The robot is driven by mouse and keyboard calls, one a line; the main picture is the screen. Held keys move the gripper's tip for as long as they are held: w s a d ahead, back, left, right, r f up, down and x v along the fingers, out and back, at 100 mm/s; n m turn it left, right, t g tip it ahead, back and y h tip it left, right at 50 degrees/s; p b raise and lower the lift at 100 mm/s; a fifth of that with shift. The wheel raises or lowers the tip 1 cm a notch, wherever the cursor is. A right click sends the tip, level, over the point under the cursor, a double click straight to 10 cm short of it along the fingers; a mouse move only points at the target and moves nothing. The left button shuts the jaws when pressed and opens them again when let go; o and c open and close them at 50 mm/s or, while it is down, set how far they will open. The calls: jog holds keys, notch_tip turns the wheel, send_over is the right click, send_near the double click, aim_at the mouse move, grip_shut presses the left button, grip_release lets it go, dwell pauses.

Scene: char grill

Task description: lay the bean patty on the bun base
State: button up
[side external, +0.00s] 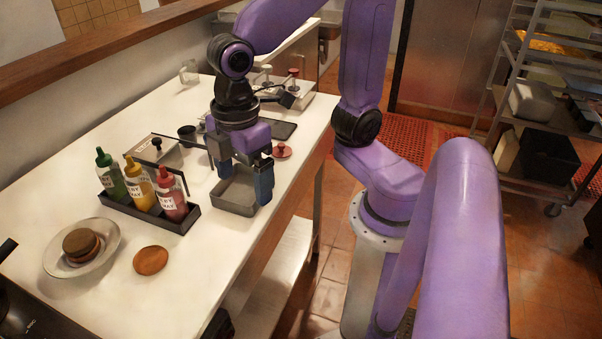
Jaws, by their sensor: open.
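A round brown stack sits on a clear plate (57,262) at the left end of the counter. Its upper layer looks like the dark bean patty (81,240), lying flat on a bun base (84,259) of which only a thin edge shows. An orange-brown bun top (151,260) lies on the counter to the right of the plate, apart from it. My gripper (244,186) is open with fingers pointing down, over a grey metal pan (236,208), well to the right of the plate. I see nothing between its fingers. The gripper partly hides the pan's inside.
A black caddy (150,213) with green, yellow and red squeeze bottles stands between the plate and the pan. The counter's front strip is clear.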

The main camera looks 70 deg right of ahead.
jog(key=s+d+f+m, duration=0.1)
jog(key=s+d+f, duration=0.2)
jog(key=s+d, duration=0.4)
jog(key=shift+s+m, duration=0.3)
jog(key=shift+s, duration=0.2)
